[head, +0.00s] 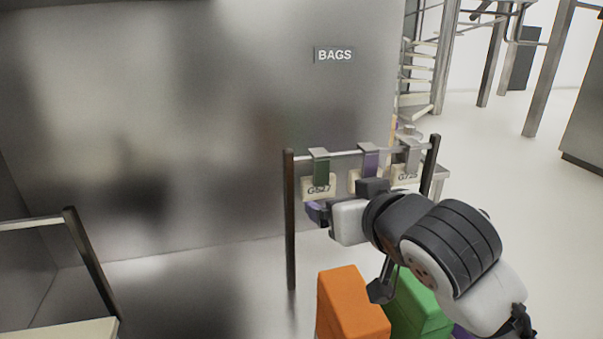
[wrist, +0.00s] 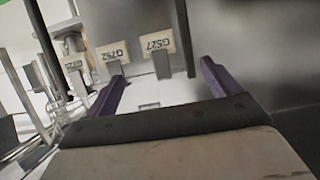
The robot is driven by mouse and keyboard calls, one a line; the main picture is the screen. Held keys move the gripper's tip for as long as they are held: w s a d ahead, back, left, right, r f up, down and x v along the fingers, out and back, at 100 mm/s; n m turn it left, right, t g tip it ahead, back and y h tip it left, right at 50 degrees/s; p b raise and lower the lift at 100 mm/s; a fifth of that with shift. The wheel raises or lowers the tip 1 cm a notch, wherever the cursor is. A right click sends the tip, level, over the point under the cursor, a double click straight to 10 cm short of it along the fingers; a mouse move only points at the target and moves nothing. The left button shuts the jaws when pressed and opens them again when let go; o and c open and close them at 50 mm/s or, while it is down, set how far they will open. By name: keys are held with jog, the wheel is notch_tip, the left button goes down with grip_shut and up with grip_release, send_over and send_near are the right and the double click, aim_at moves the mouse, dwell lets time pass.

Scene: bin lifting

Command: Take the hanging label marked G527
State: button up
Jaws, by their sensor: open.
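The wrist view shows the empty gap of my gripper (wrist: 162,72). I see no contact with the label.
Label G752 (wrist: 111,50) hangs in the middle and G725 (head: 406,176) on the right. A dark post (head: 290,220) stands just left of G527. An orange bin (head: 348,300) and a green bin (head: 420,310) stand below my arm. A grey wall (head: 200,120) is behind.

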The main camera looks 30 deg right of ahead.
jog(key=p, duration=0.1)
send_near(319, 189)
jog(key=w+f, duration=0.2)
jog(key=w, duration=0.1)
jog(key=p+x, duration=0.1)
jog(key=x, duration=0.1)
jog(key=p+x, duration=0.1)
jog(key=x, duration=0.1)
jog(key=shift+w+d+r, duration=0.1)
jog(key=shift+w+d, duration=0.2)
jog(key=shift+d, duration=0.15)
jog(key=shift+w+d+f, duration=0.1)
jog(key=shift+w+f, duration=0.2)
jog(key=shift+w, duration=0.1)
jog(key=c, duration=1)
jog(key=shift+o, duration=0.2)
jog(key=shift+w+r, duration=0.1)
jog(key=shift+r, duration=0.1)
